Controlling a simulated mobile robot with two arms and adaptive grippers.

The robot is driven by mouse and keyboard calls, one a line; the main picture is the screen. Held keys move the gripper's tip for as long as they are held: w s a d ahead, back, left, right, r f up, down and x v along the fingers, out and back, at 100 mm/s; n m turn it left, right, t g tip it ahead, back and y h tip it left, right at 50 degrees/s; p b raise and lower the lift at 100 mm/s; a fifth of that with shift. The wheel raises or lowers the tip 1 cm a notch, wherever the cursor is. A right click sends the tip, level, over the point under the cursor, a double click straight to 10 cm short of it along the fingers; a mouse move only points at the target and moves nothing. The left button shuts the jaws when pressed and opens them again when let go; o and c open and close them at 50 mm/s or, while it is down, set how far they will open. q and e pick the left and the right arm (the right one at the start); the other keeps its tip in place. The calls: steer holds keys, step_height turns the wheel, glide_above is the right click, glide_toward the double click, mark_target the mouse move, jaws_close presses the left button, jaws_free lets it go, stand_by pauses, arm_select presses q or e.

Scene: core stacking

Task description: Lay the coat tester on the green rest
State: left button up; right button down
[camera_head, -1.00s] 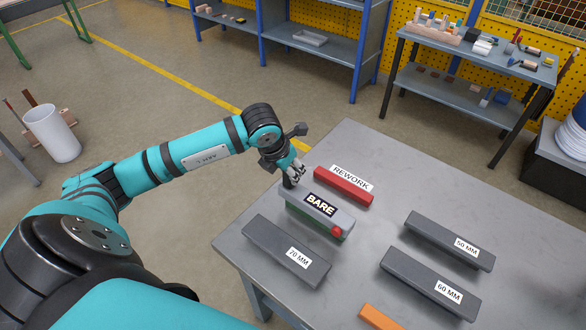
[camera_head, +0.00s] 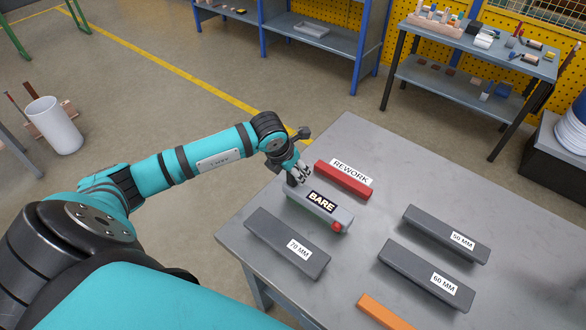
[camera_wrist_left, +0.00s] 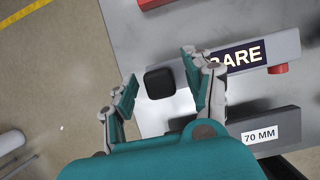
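A small black block-like thing (camera_wrist_left: 159,83), possibly the coat tester, shows between my left fingers. In the head view it is a dark upright shape (camera_head: 291,180) at the left end of a grey bar labelled BARE (camera_head: 330,212). My left gripper (camera_wrist_left: 158,85) is open around it, with a gap to each finger. In the head view my left gripper (camera_head: 301,172) is above that end of the bar. A red knob (camera_head: 337,227) is at the bar's right end. My right gripper is not in view.
A red REWORK bar (camera_head: 342,178) lies behind the BARE bar. Grey bars marked 70 MM (camera_head: 277,236), 50 MM (camera_head: 435,227) and 60 MM (camera_head: 415,268) and an orange piece (camera_head: 384,311) lie on the grey table (camera_head: 400,165). The table's middle is clear.

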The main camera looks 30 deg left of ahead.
arm_select(q)
steer(key=shift+r, duration=0.1)
steer(key=shift+s+r, duration=0.15)
steer(key=shift+r, duration=0.15)
steer(key=b+v, duration=0.2)
steer(key=v, duration=0.9)
steer(key=shift+s, duration=0.1)
